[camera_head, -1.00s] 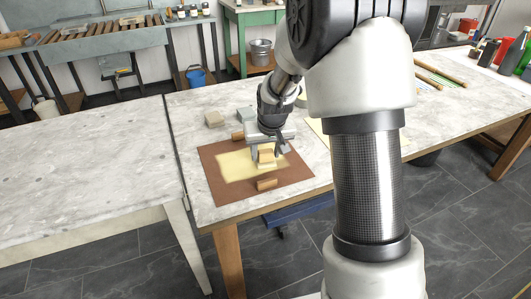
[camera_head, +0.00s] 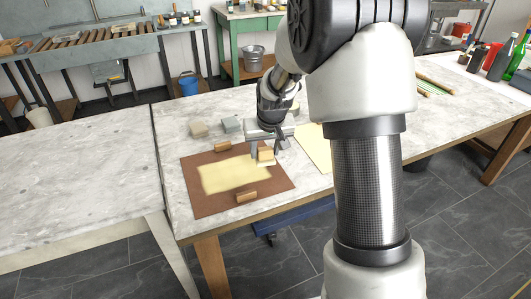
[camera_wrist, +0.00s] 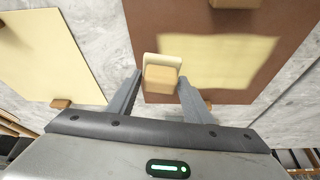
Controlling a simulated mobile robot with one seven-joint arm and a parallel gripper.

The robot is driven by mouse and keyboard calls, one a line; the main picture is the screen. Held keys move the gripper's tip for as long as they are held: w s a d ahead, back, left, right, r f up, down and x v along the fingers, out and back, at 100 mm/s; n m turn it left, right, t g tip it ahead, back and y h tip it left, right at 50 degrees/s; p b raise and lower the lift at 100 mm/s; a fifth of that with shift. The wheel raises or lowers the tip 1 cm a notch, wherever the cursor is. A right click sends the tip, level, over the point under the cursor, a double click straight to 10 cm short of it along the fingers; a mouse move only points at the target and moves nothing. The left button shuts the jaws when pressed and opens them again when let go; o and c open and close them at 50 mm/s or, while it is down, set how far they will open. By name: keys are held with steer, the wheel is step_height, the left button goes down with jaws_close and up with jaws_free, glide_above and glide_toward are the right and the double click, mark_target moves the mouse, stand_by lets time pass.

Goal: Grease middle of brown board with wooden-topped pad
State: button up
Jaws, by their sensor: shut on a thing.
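The brown board (camera_head: 240,209) lies flat on the marble-topped table. A pale yellow patch (camera_head: 228,176) covers its middle; the patch also shows in the wrist view (camera_wrist: 226,52). My gripper (camera_head: 265,151) is shut on the wooden-topped pad (camera_head: 265,156), at the board's back right edge, right of the patch's main part. In the wrist view the pad's wooden top (camera_wrist: 160,80) sits between my two fingers, its pale base showing beyond. I cannot tell whether the pad touches the board.
Wooden blocks lie at the board's front (camera_head: 246,196) and back (camera_head: 222,147) edges. Two grey blocks (camera_head: 198,129) (camera_head: 230,125) stand behind it. A pale yellow sheet (camera_head: 316,147) lies to the right. Bottles (camera_head: 497,62) stand far right. The left table (camera_head: 75,175) is bare.

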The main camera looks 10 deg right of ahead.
steer(key=shift+r+p, duration=1.35)
steer(key=shift+r, duration=1)
steer(key=shift+w, duration=0.15)
